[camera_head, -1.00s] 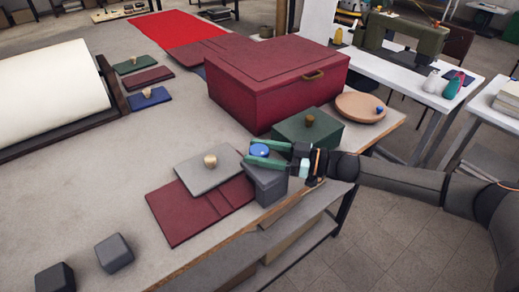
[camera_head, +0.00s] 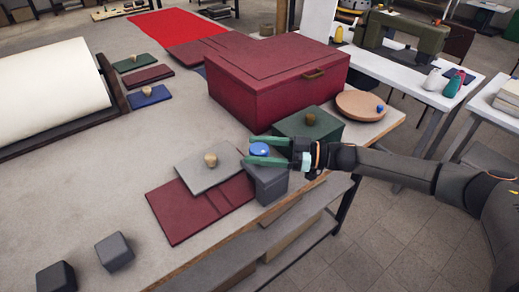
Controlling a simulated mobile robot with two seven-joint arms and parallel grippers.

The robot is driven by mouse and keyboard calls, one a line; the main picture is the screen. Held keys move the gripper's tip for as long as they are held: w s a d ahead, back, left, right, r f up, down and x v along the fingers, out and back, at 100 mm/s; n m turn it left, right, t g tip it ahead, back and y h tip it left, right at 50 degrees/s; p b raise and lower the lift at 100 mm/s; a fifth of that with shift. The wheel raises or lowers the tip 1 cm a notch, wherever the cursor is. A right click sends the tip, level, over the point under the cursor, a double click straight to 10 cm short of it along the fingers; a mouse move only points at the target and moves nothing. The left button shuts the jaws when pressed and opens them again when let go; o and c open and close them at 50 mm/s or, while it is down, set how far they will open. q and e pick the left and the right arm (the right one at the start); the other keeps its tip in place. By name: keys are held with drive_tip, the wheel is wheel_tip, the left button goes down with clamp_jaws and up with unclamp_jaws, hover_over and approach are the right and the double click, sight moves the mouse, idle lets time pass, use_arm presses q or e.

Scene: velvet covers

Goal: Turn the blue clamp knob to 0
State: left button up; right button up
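The blue clamp knob (camera_head: 259,149) sits on top of a dark grey block (camera_head: 268,184) near the table's right front edge. My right gripper (camera_head: 254,150) reaches in from the right, with its green fingers on either side of the knob. One finger lies behind the knob and one in front of it. Whether the fingers press on the knob is too small to tell. No number or mark on the knob can be made out. My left gripper does not show.
A grey plate with a wooden knob (camera_head: 209,173) and a dark red folded cloth (camera_head: 196,214) lie left of the block. A green box (camera_head: 308,128) and a large red box (camera_head: 275,85) stand behind. Two dark cubes (camera_head: 114,252) sit at the front left. The table's middle is clear.

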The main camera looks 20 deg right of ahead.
drive_tip(key=shift+o, duration=1.1)
drive_tip(key=shift+d, duration=0.1)
drive_tip(key=b+v, duration=0.2)
drive_tip(key=v, duration=1)
drive_tip(key=shift+s+d, duration=0.15)
